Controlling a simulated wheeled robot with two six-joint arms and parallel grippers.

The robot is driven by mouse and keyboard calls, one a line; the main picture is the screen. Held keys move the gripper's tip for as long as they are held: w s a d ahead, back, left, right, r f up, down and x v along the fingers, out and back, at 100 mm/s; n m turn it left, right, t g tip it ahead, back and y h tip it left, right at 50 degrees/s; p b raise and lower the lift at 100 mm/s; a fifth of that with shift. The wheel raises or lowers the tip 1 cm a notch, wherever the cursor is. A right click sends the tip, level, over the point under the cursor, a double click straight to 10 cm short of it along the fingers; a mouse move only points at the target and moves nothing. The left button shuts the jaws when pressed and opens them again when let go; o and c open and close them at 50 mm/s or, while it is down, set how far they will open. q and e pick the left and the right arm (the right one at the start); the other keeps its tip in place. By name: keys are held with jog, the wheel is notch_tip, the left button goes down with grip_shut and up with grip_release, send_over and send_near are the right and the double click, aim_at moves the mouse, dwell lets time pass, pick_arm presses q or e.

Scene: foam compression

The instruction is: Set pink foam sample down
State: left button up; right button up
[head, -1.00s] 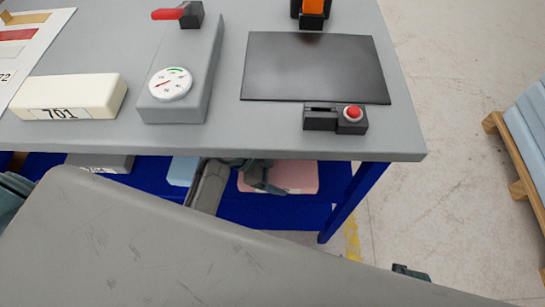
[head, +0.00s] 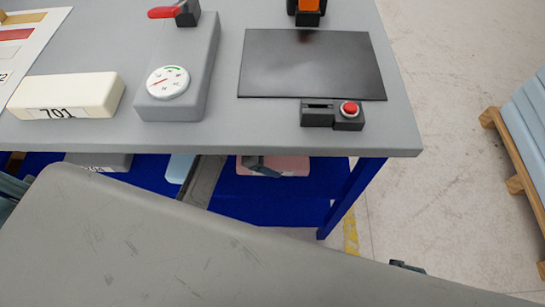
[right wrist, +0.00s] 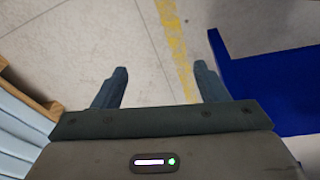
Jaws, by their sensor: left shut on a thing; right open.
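The pink foam sample (head: 292,164) shows below the table's front edge in the head view, over the blue lower shelf. The tabletop hides its far part. My left gripper (head: 262,167) is shut on the foam's near side. I cannot tell whether the foam rests on the shelf. My right gripper (right wrist: 162,68) is open and empty in the right wrist view, above the floor. Only a small part of it shows at the bottom right of the head view.
The grey tabletop (head: 225,130) overhangs the blue shelf (head: 265,205). A light blue block (head: 180,168) and a grey block (head: 100,161) lie below, left of my arm. On top are a cream block (head: 65,95), a gauge unit (head: 180,105), a black plate (head: 312,65) and a red button (head: 349,108).

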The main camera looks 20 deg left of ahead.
pick_arm(q)
jog(key=o, duration=0.9)
jog(key=shift+f, duration=0.1)
pick_arm(e)
jog(key=shift+r, duration=0.15)
pick_arm(q)
jog(key=shift+a+r, duration=0.15)
jog(key=shift+r, duration=0.05)
jog(key=v, duration=1)
jog(key=shift+a+r, duration=0.15)
jog(key=shift+a, duration=0.05)
jog(key=shift+s+a+r, duration=0.15)
jog(key=shift+a+r, duration=0.05)
jog(key=shift+r, duration=0.05)
jog(key=shift+a+r, duration=0.15)
jog(key=shift+r, duration=0.05)
pick_arm(e)
jog(key=shift+w+f, duration=0.1)
jog(key=shift+f, duration=0.1)
